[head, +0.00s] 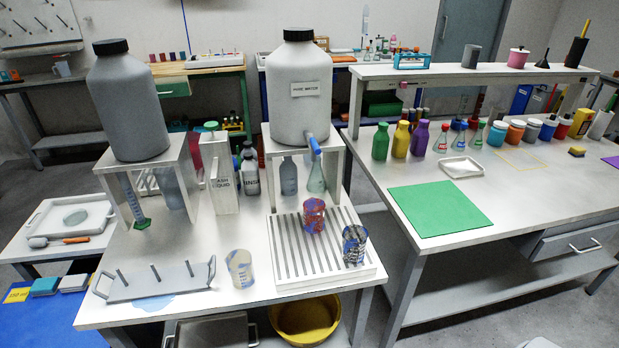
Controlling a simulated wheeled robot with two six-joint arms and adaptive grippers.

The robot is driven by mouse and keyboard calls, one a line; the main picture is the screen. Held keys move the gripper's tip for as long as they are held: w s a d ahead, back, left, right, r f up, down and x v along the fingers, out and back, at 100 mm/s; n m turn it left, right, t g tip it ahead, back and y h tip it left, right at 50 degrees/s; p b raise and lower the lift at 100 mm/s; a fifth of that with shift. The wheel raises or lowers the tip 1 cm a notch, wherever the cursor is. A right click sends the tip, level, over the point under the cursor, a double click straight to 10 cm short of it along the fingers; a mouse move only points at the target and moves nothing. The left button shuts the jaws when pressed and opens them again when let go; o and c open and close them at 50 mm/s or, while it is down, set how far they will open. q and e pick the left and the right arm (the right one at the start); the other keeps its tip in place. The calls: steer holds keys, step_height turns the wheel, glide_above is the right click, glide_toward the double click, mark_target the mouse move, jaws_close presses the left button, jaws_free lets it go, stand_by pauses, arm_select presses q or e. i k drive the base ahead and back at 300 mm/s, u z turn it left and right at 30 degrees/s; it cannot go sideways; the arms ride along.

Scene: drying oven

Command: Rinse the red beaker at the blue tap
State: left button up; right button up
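The red beaker (313,216), with patchy red and blue markings, stands upright on the slatted drain board (290,262). The container rests on a white stand (336,160). The beaker stands in front of and below the tap; whether it is exactly under the spout I cannot tell. Neither of my grippers is in view, and nothing touches the beaker.
A dark patterned beaker (354,246) stands at the board's right edge. A clear blue-marked beaker (240,268) stands left of the board. A grey peg rack (157,283) lies front left. A second grey container (127,105) stands at left. A green mat (439,208) covers part of the right table.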

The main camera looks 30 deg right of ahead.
mark_target(317, 150)
steer(key=u, duration=0.75)
steer(key=i, duration=1.45)
steer(key=z, duration=2.1)
